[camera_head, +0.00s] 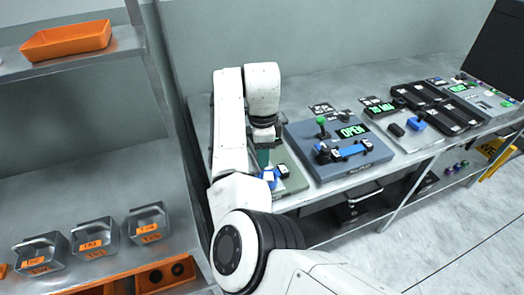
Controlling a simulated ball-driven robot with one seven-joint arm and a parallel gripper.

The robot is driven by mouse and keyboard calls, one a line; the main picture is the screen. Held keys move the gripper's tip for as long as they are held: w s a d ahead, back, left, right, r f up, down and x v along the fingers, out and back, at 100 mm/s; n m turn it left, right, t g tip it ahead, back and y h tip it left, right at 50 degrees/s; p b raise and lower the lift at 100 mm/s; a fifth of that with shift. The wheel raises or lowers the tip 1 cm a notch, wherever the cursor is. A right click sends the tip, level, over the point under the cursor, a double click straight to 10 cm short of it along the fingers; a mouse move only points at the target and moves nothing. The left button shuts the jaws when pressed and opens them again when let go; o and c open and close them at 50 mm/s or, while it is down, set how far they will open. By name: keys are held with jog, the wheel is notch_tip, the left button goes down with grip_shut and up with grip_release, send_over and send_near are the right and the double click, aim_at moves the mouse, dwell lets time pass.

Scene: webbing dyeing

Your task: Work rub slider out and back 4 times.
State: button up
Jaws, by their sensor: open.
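My gripper (265,137) points down at the end of my white arm, over a low grey-green unit (293,180) at the left end of the bench. A teal upright piece (263,158) shows just below the gripper. A small blue part (268,176) with a white top, likely the rub slider, sits on this unit beside a dark block (283,171). My gripper is open; my arm hides the left side of the unit, and I cannot tell whether the fingers touch anything.
Right of it stands a blue-grey box (330,172) with a green knob, a blue bar and an OPEN display. More panels with displays (410,140) line the bench. At left, shelves hold an orange tray (68,41) and several labelled grey bins (94,237).

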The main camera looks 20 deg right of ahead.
jog(key=shift+r, duration=0.15)
jog(key=shift+w+r, duration=0.1)
jog(key=shift+r, duration=0.2)
notch_tip(320, 180, up, 10)
jog(key=shift+b, duration=0.45)
jog(key=shift+o, duration=0.4)
